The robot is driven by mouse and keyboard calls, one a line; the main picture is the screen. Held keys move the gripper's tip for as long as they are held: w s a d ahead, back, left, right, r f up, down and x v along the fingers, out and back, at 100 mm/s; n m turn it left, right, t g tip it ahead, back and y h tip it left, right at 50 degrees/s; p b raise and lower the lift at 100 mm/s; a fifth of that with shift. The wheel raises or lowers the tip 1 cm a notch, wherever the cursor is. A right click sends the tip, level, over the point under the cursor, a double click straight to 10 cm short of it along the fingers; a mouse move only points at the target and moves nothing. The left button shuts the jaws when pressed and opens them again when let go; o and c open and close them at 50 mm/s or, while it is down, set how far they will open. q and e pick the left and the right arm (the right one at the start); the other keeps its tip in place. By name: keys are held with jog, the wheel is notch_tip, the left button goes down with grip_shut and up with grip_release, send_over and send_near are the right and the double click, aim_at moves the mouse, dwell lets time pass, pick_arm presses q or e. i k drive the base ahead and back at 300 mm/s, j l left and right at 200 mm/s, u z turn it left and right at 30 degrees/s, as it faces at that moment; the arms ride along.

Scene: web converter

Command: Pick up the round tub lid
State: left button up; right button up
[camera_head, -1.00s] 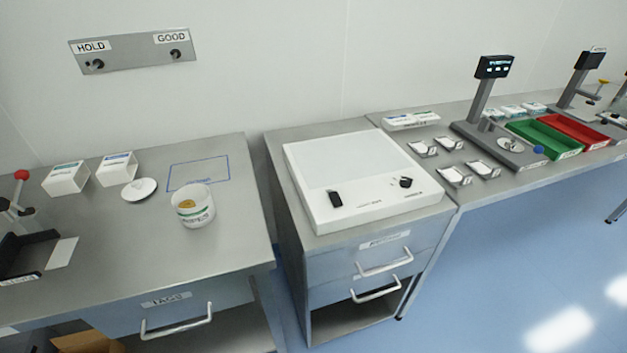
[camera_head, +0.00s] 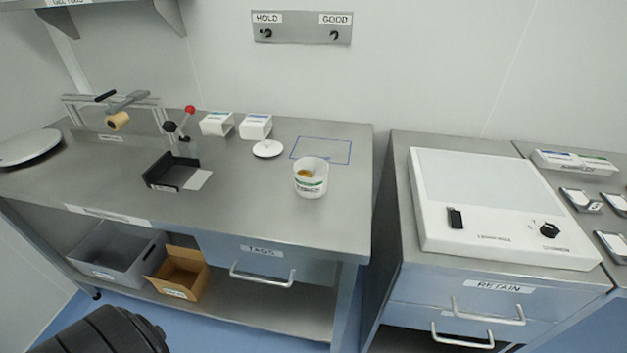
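The round white tub lid (camera_head: 268,149) lies flat on the steel bench (camera_head: 236,208), just left of the blue outlined rectangle. The open white tub (camera_head: 311,180) stands to its right and nearer, with something orange-yellow inside. Neither of my grippers shows in view. A dark, rounded shape at the bottom left edge may be part of my arm.
Two white boxes (camera_head: 256,127) stand behind the lid. A black tray fixture (camera_head: 172,172) and a red-knobbed lever (camera_head: 189,110) stand to the left. A white light-box unit (camera_head: 494,203) is on the right cabinet. The bench front is clear.

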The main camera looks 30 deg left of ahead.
aim_at(268, 148)
jog(key=u, duration=1.3)
jog(key=k+j+u, duration=0.1)
jog(key=j, duration=0.35)
